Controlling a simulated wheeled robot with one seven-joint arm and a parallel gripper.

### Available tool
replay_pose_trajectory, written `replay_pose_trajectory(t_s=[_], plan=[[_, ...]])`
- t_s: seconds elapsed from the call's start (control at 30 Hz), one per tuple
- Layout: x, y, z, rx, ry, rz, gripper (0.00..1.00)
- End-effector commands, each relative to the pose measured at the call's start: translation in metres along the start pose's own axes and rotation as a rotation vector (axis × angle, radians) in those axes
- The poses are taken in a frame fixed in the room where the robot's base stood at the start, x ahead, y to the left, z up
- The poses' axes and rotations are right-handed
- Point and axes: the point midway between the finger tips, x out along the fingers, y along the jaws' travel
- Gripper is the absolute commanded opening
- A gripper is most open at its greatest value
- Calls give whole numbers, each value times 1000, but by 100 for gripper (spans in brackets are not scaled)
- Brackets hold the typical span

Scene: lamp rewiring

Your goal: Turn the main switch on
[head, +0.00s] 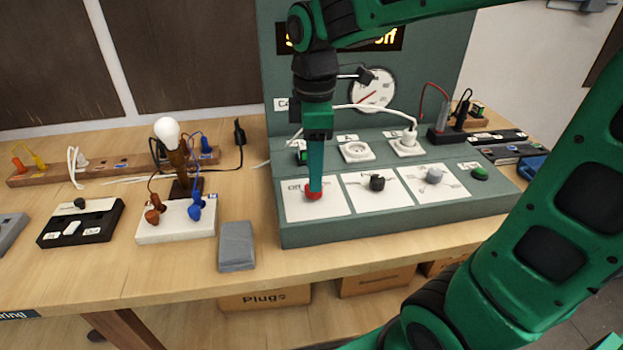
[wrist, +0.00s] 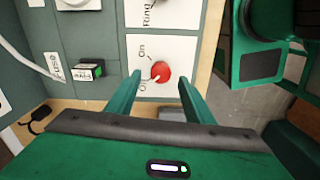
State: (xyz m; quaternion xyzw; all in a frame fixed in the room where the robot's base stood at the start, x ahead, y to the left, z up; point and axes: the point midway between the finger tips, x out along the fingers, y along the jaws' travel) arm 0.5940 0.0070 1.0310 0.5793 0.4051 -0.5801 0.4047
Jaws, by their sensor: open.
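The main switch is a red knob (head: 313,195) on the left white plate (head: 297,208) of the grey-green panel. In the wrist view the red knob (wrist: 162,71) lies between my two fingertips, with a gap on each side. Its white mark points toward the "Off" lettering, and "On" is printed beside it. My gripper (head: 316,186) points down over the knob and is open; in the wrist view its fingers (wrist: 161,80) straddle the knob. I cannot tell how deep the fingertips reach.
Right of the switch are a black knob (head: 377,183), a grey knob (head: 434,176) and a green button (head: 479,174). A dial (head: 372,91) and a lit display (head: 388,40), partly hidden by my arm, are behind. A lamp bulb (head: 167,131) stands left; a grey block (head: 236,246) lies in front.

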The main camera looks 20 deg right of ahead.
Motion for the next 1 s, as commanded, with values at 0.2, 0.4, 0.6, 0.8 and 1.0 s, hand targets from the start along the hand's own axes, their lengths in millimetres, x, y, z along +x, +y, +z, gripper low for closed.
replay_pose_trajectory(t_s=[0.2,0.4,0.6,0.8,1.0], plan=[[28,-1,0,1,-1,-2,48],[36,0,0,1,0,0,48],[37,0,0,1,0,0,48],[36,0,0,2,0,1,9],[36,1,0,6,1,2,6]])
